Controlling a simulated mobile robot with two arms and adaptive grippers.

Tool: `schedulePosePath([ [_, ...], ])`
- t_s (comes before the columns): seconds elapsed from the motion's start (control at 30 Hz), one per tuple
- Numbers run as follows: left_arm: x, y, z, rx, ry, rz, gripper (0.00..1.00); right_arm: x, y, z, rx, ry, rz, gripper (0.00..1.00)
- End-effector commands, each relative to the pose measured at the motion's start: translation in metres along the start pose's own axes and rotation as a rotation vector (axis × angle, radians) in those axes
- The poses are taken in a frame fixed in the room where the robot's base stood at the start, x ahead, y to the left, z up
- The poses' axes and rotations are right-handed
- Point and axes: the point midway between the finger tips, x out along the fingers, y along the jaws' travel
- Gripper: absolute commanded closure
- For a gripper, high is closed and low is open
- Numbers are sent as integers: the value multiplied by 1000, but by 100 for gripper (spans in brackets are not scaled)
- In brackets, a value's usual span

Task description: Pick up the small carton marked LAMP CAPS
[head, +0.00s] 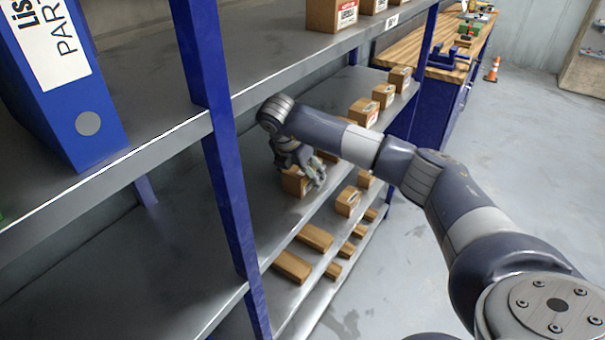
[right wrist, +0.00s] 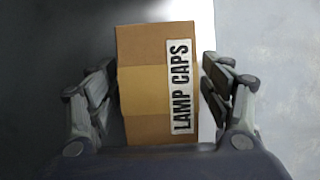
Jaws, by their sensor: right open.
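The small carton marked LAMP CAPS (right wrist: 147,85) is brown with a lighter tape band and a white label. In the right wrist view it stands between the two open fingers of my right gripper (right wrist: 160,100), with a narrow gap on each side. In the head view the carton (head: 292,184) sits on a middle shelf, partly hidden by my right gripper (head: 309,172), which reaches it from above. My left gripper is not in view.
A blue upright (head: 229,160) stands left of the carton. The upper shelf edge (head: 290,78) runs above my right arm. Other cartons (head: 364,112) line the shelf further back, and more lie on the lower shelf. A blue binder (head: 60,90) stands upper left.

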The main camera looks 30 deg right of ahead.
Motion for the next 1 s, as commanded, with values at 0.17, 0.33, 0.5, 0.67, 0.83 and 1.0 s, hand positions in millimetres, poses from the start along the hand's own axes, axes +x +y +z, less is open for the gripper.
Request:
schedulePosePath([
  [0.17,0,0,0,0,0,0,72,0,0,0,0,0,0,45],
  [0.33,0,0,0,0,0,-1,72,0,0,0,0,0,0,77],
  [0.5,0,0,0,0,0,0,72,-1,0,0,1,0,0,77],
  [0.67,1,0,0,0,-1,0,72,-2,0,1,1,-1,1,77],
  [0.83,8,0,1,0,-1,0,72,-10,1,5,2,-2,4,77],
  [1.0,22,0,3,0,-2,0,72,-32,-4,12,1,-2,2,77],
])
